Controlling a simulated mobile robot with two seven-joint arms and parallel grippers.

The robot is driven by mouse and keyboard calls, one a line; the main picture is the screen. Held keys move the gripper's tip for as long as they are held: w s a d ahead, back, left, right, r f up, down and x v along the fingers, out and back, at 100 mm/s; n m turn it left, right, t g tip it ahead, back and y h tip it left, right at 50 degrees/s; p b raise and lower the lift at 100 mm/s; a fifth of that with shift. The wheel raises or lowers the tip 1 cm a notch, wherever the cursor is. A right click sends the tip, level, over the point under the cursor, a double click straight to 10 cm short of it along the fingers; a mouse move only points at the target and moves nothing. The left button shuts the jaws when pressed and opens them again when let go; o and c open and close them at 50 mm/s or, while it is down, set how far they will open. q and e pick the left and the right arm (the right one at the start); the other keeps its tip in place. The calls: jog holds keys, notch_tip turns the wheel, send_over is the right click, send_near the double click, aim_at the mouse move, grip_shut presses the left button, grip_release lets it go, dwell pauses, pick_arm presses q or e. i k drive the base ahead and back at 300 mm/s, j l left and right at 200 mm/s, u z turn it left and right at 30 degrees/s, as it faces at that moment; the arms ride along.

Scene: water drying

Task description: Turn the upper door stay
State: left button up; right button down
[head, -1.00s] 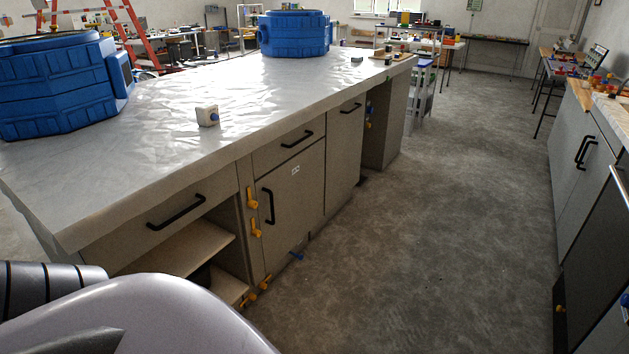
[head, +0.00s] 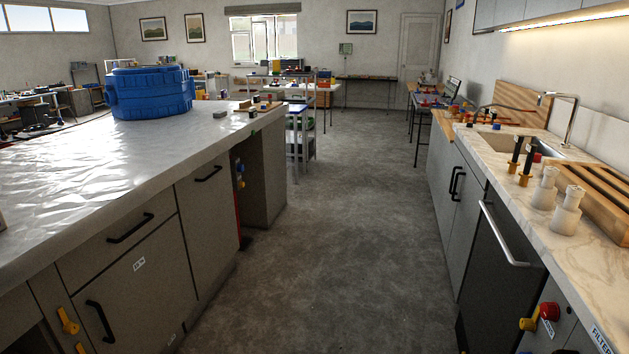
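Two yellow turn pieces sit on the narrow panel beside the island's lower cabinet door, at the lower left of the head view. The upper one (head: 67,321) is tilted, and the lower one (head: 80,347) is partly cut off by the bottom edge. I cannot tell for certain which fitting is the upper door stay. The cabinet door (head: 135,295) next to them has a black handle (head: 100,321) and looks shut. Neither of my grippers is in view.
The island's pale top (head: 75,165) carries a blue tub (head: 150,93). A clear concrete floor aisle (head: 320,260) runs ahead. A sink counter (head: 535,165) lines the right, with a yellow-and-red valve (head: 540,316) low on its front. A shelf rack (head: 300,130) stands beyond the island.

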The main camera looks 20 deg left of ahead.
aim_at(69, 328)
jog(key=i+u, duration=1.8)
jog(key=i+l+u, duration=0.25)
jog(key=i+j, duration=0.05)
